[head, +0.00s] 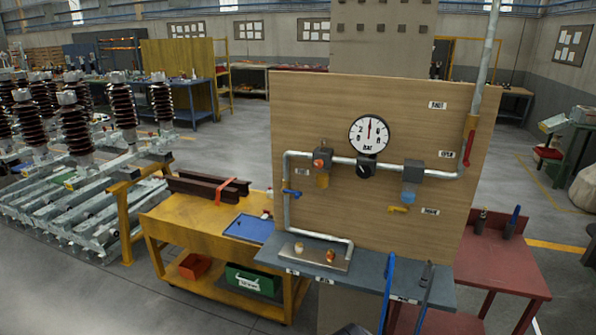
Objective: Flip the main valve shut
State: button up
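A plywood panel (330,110) carries grey pipework and a round gauge (369,135) marked "bar", its needle near straight up. A red lever (468,148) sits at the right, where the pipe comes down from above; it points down along the pipe. A small label (446,154) is beside it, too small to read. I cannot tell for certain which handle is the main valve. A blue handle (291,192) is on the left downpipe, roughly crosswise. A yellow handle (398,209) is low on the right of the panel, near level. My gripper is not in view.
A grey-blue shelf (270,256) with a metal plate (305,251) juts out below the panel. A blue bar (387,290) and dark tool (425,285) are at its front. A yellow cart (175,225) stands left, a red table (510,265) right. Floor is open at front left.

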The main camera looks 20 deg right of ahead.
aim_at(466, 161)
jog(key=z, duration=1.55)
